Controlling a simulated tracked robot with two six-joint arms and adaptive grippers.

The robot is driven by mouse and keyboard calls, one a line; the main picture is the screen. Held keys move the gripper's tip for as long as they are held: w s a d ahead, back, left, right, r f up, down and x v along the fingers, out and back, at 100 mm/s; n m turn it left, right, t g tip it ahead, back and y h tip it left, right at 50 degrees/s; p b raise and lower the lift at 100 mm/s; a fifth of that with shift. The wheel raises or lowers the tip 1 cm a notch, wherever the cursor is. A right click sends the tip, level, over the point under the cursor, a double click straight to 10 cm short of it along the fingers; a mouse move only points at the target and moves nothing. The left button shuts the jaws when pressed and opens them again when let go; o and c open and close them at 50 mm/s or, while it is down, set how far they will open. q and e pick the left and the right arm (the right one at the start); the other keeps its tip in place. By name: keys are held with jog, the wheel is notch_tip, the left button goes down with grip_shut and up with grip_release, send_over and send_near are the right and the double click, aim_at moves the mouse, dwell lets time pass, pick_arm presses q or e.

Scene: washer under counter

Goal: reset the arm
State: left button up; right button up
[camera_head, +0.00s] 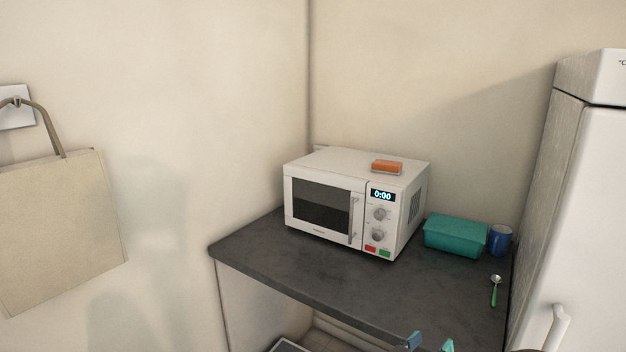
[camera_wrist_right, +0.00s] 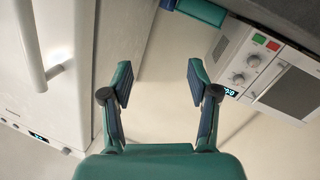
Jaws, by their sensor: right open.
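My right gripper (camera_head: 430,344) shows at the bottom edge of the head view, only its two fingertips in the picture, in front of the dark counter's front edge. In the right wrist view, the same gripper (camera_wrist_right: 160,82) has its two teal and dark-blue fingers spread apart. Nothing is between them; pale wall shows in the gap. Most of the right arm is hidden below the head view. My left gripper is in neither view.
The dark counter (camera_head: 290,267) bears a white microwave (camera_head: 325,205) with an orange sponge-like block (camera_head: 387,167) on top, a teal box (camera_head: 455,237), a blue cup (camera_head: 500,240) and a green-handled spoon (camera_head: 495,290). A white fridge (camera_head: 585,200) stands right; a beige bag (camera_head: 60,225) hangs left.

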jog(key=s+d+f+n+g+y, duration=0.1)
jog(key=d+f+y, duration=0.15)
jog(key=f, duration=0.55)
jog(key=s+d+f+n+y, duration=0.1)
jog(key=d+f+n+y, duration=0.15)
jog(key=f, duration=0.45)
jog(key=s+a+f+g+y, duration=0.1)
jog(key=s+f+y, duration=0.15)
jog(key=f, duration=0.25)
jog(key=s+a+f+g+y, duration=0.1)
jog(key=s+a+f+y, duration=0.15)
jog(key=f, duration=0.35)
jog(key=s+a+f+g+y, duration=0.3)
jog(key=s+a, duration=0.3)
jog(key=s, duration=0.4)
jog(key=s+a+f+g+y, duration=0.3)
jog(key=s+a+g, duration=0.2)
jog(key=s, duration=0.4)
jog(key=shift+s+a+y, duration=0.3)
jog(key=shift+s+a, duration=0.1)
jog(key=shift+a, duration=0.15)
